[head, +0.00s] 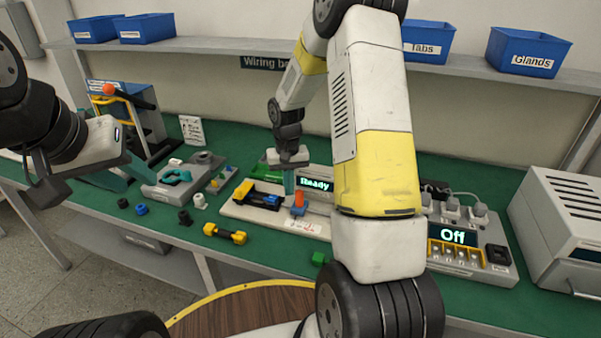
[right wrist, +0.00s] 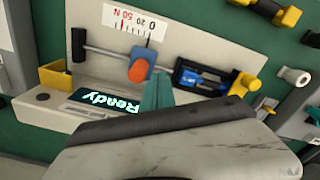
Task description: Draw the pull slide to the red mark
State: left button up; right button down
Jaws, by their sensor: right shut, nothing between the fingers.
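The pull slide is a blue block with an orange knob (head: 298,201) on a rail of the pale test fixture (head: 238,211). It also shows in the right wrist view (right wrist: 138,70), beneath a printed scale (right wrist: 133,22) with red marks. A black crosspiece ends the rail. My right gripper (head: 289,186) is shut and empty above the fixture; in the right wrist view its teal fingertips (right wrist: 157,88) appear right beside the slide. Contact cannot be told. My left gripper (head: 118,178) hangs at the left with its teal fingers apart, over the bench.
A display reading "Ready" (head: 315,185) stands behind the slide. A yellow-and-black clamp with a blue part (right wrist: 200,80) sits beside it. A yellow-black tool (head: 225,234) lies in front. My right arm hides the fixture's right end.

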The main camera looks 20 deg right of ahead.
aim_at(301, 192)
jog(key=shift+f, duration=0.15)
jog(key=shift+f, duration=1.35)
jog(key=shift+s+d, duration=0.5)
jog(key=shift+d, duration=0.25)
jog(key=shift+s+d, duration=0.55)
jog(key=shift+d, duration=0.25)
jog(key=shift+s+d, duration=0.5)
jog(key=shift+d, duration=0.25)
jog(key=shift+w+a, duration=0.1)
jog(key=shift+a, duration=0.1)
jog(key=shift+w+a, duration=0.4)
jog(key=shift+a, duration=0.1)
jog(key=shift+r, duration=4)
